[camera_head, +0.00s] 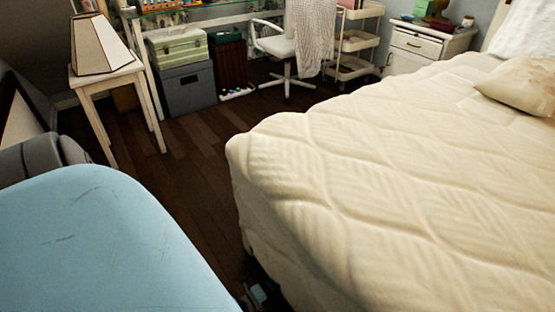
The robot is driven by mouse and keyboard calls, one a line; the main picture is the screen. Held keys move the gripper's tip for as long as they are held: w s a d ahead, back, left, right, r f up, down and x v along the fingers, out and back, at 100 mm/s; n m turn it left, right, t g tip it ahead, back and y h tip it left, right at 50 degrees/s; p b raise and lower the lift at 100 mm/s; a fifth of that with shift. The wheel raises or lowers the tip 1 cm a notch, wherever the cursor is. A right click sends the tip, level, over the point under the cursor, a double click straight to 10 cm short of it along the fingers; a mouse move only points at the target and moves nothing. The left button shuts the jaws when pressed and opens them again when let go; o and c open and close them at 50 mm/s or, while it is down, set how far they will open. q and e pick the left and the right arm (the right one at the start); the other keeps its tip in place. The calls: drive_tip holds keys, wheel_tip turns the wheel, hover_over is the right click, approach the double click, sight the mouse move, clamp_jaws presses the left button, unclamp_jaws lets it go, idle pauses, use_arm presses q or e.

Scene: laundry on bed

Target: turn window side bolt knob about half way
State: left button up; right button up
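No window and no side bolt knob show in the head view. Neither of my grippers can be made out. A small dark and pale blue object (257,294) shows low between the bed and a blue surface, and I cannot tell what it is.
A bed (370,190) with a cream quilted cover fills the right. A scuffed light blue surface (100,245) fills the lower left. A side table (105,78) bears a lamp (98,45). A desk, white chair (285,48) and cart (355,45) stand behind. Wooden floor (190,155) lies clear between.

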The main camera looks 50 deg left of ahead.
use_arm(q)
drive_tip(key=shift+m, duration=0.6)
use_arm(e)
drive_tip(key=shift+f, duration=0.15)
use_arm(q)
drive_tip(key=o, duration=0.9)
drive_tip(key=shift+s, duration=0.15)
use_arm(e)
drive_tip(key=shift+r, duration=0.25)
use_arm(q)
drive_tip(key=s+a+p, duration=0.1)
drive_tip(key=s+p, duration=0.1)
drive_tip(key=s, duration=1.1)
drive_tip(key=shift+s+a, duration=0.15)
drive_tip(key=shift+s, duration=0.15)
use_arm(e)
drive_tip(key=shift+r+m+t, duration=0.3)
drive_tip(key=shift+r+t, duration=0.2)
drive_tip(key=shift+r, duration=0.5)
